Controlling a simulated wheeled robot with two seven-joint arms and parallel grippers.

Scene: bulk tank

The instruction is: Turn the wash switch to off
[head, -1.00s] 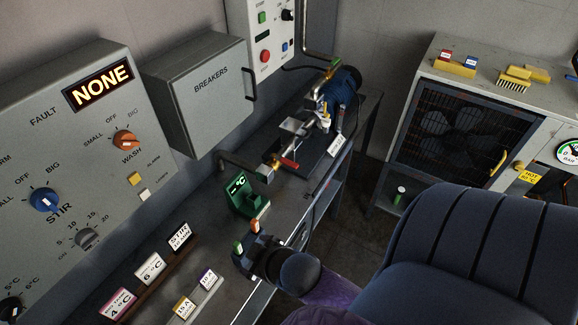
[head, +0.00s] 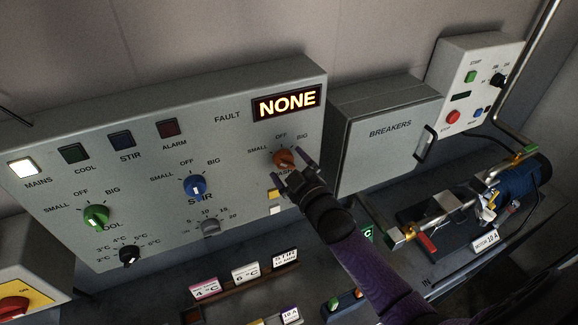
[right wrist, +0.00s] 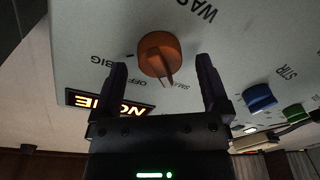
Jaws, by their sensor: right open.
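The wash switch (head: 284,159) is an orange knob at the right end of the grey control panel, under the lit NONE display. In the right wrist view the knob (right wrist: 160,56) shows upside down, and its ridge points toward the SMALL label, beside OFF. My right gripper (head: 287,168) is at the knob, open. In the right wrist view its two dark fingers (right wrist: 162,68) stand on either side of the knob, with gaps; I see no contact. My left gripper is not in view.
The blue stir knob (head: 195,186) and green cool knob (head: 96,216) are to the left on the same panel. A pale yellow button (head: 274,195) sits just below the gripper. The breakers box (head: 385,140) stands close on the right. Label cards (head: 245,274) stand on the bench below.

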